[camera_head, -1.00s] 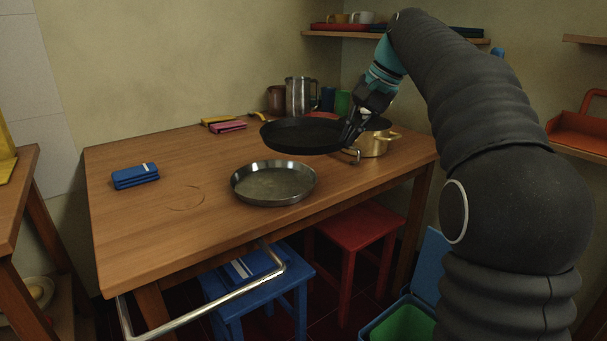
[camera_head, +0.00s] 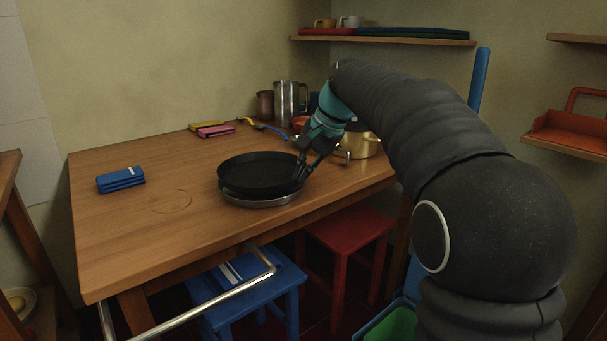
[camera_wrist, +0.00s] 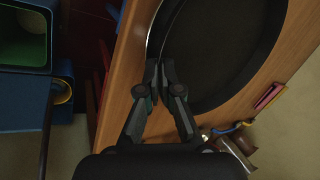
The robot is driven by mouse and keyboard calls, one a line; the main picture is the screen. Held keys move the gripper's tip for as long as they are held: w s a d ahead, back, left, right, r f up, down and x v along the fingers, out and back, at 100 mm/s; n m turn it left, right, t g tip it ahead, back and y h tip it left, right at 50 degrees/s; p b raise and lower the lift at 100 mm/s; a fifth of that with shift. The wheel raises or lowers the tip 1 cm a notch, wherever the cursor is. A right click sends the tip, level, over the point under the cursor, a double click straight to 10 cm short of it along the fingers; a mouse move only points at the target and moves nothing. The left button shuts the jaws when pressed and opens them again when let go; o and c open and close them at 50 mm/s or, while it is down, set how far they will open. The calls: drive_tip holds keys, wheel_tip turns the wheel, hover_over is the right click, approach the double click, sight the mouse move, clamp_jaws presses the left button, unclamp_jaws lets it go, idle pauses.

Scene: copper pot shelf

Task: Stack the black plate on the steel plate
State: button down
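The black plate (camera_head: 258,172) is over the steel plate (camera_head: 262,200) on the wooden table, roughly level and nearly lined up with it. Only the steel plate's front rim shows below it; whether the two touch is hard to tell. My gripper (camera_head: 301,178) is at the black plate's right edge. In the wrist view my gripper (camera_wrist: 160,72) has its fingertips close together on the rim of the black plate (camera_wrist: 215,50), pinching it. A thin strip of the steel plate's rim (camera_wrist: 153,38) shows beside it there.
A brass pot (camera_head: 362,146) stands just right of my gripper. A steel pitcher (camera_head: 289,100) and a brown mug (camera_head: 265,105) stand at the back. Folded blue cloths (camera_head: 121,180) lie at the left. The table's front left is clear. A metal rail (camera_head: 215,298) runs along the front.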

drive_tip(key=shift+r, duration=0.1)
drive_tip(key=shift+f, duration=0.35)
drive_tip(key=shift+f, duration=0.1)
drive_tip(key=c, duration=1.3)
unclamp_jaws()
